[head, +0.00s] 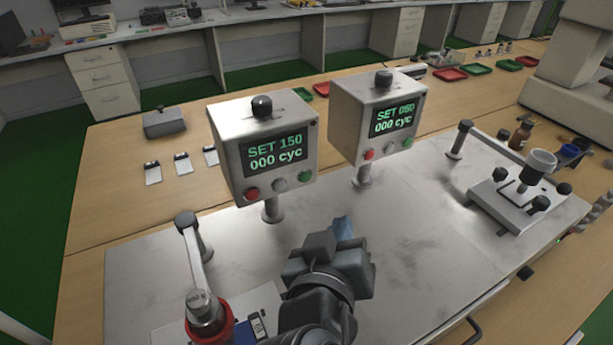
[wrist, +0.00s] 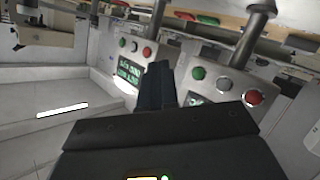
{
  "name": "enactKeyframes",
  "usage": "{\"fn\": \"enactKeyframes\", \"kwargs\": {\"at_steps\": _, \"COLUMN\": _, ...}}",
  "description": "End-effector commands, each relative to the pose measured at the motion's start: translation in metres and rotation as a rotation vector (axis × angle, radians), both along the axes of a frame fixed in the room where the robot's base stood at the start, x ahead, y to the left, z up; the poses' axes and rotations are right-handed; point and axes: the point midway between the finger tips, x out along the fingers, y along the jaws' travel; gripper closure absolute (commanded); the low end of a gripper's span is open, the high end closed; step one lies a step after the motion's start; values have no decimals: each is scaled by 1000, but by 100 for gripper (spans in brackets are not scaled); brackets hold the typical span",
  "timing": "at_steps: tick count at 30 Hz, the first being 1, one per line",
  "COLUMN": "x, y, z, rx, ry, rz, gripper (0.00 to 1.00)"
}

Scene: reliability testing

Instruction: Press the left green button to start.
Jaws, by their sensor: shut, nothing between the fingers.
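The left control box (head: 262,148) shows "SET 150 000 cyc" above a red, a grey and a green button. Its green button (head: 306,176) is the rightmost of the row. My gripper (head: 342,228) is shut and empty, in front of the boxes, below and right of that button, and apart from it in the picture. The wrist view looks upside down: there the left box's green button (wrist: 198,73) appears to the right of my shut fingers (wrist: 157,75). The exact depth gap is unclear.
The right control box (head: 375,118), reading "SET 050 000 cyc", has its own green button (head: 408,142). A lever arm with a red-collared cup (head: 208,315) stands at the lower left. A test fixture (head: 515,195) stands at the right. The metal plate between is mostly clear.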

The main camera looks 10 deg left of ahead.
Motion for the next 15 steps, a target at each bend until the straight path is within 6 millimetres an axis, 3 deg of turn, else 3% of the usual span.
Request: {"fn": "enactKeyframes", "kwargs": {"at_steps": 15, "x": 53, "y": 36, "z": -1, "rx": 2, "ry": 0, "rz": 0, "gripper": 100}}
